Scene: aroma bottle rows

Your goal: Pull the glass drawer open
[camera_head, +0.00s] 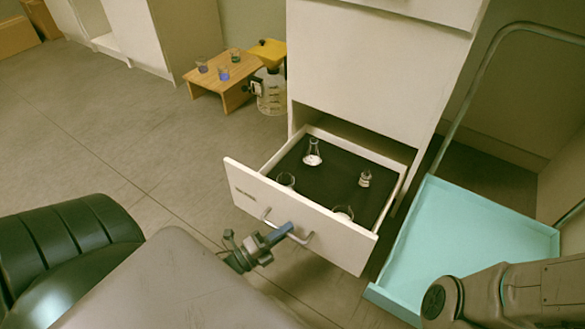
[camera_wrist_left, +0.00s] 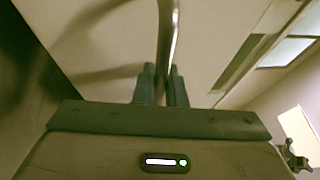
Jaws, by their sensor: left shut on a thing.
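The white glass drawer (camera_head: 300,215) is pulled out of the white cabinet (camera_head: 370,70), with its dark inside showing. Several pieces of clear glassware stand in it, among them a flask (camera_head: 312,152) at the back left and a small bottle (camera_head: 365,178) at the right. My left gripper (camera_head: 288,229) is at the drawer's front, shut on the metal handle (camera_head: 306,239). In the left wrist view the handle (camera_wrist_left: 168,40) runs between the two fingers (camera_wrist_left: 162,85). My right arm shows at the lower right, but its gripper's fingers are not visible.
A teal tray cart (camera_head: 460,235) stands right of the drawer. A small wooden table (camera_head: 228,78) with several small beakers is at the back left, beside a large glass bottle (camera_head: 271,95). A dark chair (camera_head: 70,240) is at the lower left. Open floor lies left of the drawer.

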